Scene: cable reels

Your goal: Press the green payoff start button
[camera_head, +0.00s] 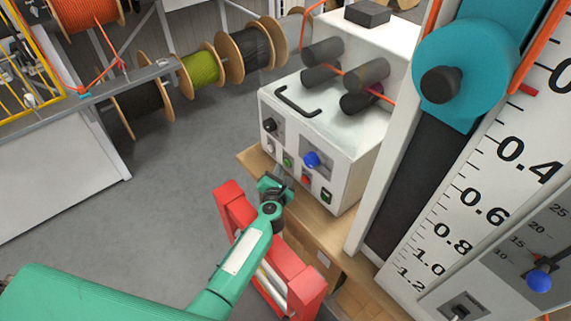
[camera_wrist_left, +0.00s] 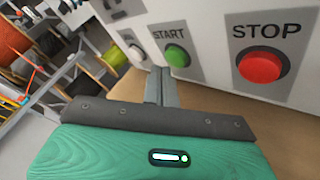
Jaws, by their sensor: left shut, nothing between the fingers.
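The green start button (camera_wrist_left: 177,55) sits under the word START on the white machine's front panel in the left wrist view. It also shows small in the head view (camera_head: 288,161). My left gripper (camera_wrist_left: 162,72) is shut and empty. Its fingertips point at the panel just below and slightly left of the green button. I cannot tell whether they touch the panel. In the head view my left gripper (camera_head: 277,181) is in front of the machine's lower front. My right gripper is not in view.
A red stop button (camera_wrist_left: 260,66) is right of the green one. A blue knob (camera_head: 311,159) and a black knob (camera_head: 270,125) are on the white machine (camera_head: 350,135). A red frame (camera_head: 304,287) stands below my left arm. Cable reels (camera_head: 202,70) hang behind.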

